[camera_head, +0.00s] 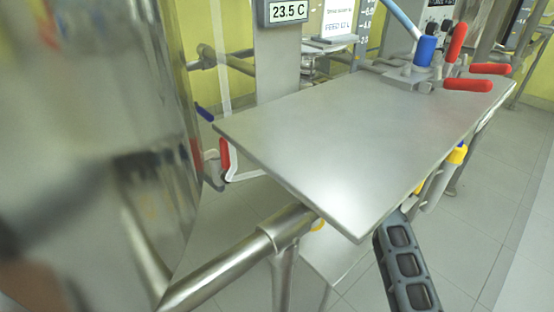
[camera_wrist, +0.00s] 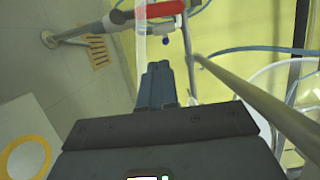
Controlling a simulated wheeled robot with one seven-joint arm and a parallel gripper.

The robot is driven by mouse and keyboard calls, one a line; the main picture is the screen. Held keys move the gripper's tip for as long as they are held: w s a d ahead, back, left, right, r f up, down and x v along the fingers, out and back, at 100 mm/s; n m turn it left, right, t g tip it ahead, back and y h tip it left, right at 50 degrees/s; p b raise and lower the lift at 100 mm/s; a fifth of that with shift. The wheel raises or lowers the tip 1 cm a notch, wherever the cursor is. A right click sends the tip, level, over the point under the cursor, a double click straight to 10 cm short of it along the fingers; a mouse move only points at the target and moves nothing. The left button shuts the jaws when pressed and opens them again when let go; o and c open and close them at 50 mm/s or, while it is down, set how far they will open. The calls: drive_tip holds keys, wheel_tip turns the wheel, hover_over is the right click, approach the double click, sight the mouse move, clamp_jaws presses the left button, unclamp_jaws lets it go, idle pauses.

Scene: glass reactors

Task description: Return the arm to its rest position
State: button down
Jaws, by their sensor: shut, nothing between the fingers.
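My gripper (camera_wrist: 160,84) is in the wrist view, its two dark fingers side by side and shut, with nothing between them. Beyond the fingertips are a clear vertical tube (camera_wrist: 141,40) and a red-sleeved pipe handle (camera_wrist: 160,9). I cannot tell whether the fingers touch anything. In the head view, a dark slotted part (camera_head: 405,265) stands at the lower right, just off the front edge of the steel table; I cannot tell whether it is part of my arm.
The steel table (camera_head: 350,130) has a bare top; red-handled valves and a blue one (camera_head: 426,48) stand at its back right. A thick pipe (camera_head: 240,258) runs below left. In the wrist view, a slanted pole (camera_wrist: 255,100) and blue hoses are at right.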

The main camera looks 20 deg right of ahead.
drive_tip(key=shift+s+d, duration=0.1)
drive_tip(key=shift+s, duration=0.1)
drive_tip(key=s+f+n+g+h, duration=0.15)
drive_tip(key=s+f+h, duration=0.45)
drive_tip(key=s+f, duration=0.9)
drive_tip(key=s+a+r+n+h, duration=0.1)
drive_tip(key=s+r+n+h, duration=0.1)
drive_tip(key=s, duration=0.9)
drive_tip(key=s+r+n+h, duration=0.2)
drive_tip(key=s, duration=0.8)
drive_tip(key=s+a+r+n+t, duration=0.1)
drive_tip(key=s+a+r+n, duration=0.15)
drive_tip(key=s+r, duration=0.35)
drive_tip(key=s+a+r+n, duration=0.1)
drive_tip(key=s+r+n, duration=0.2)
drive_tip(key=s+r, duration=0.3)
wheel_tip(320, 180, up, 27)
drive_tip(key=w+p, duration=0.1)
drive_tip(key=p, duration=2.5)
drive_tip(key=shift+w+r+n, duration=0.15)
drive_tip(key=shift+n, duration=0.15)
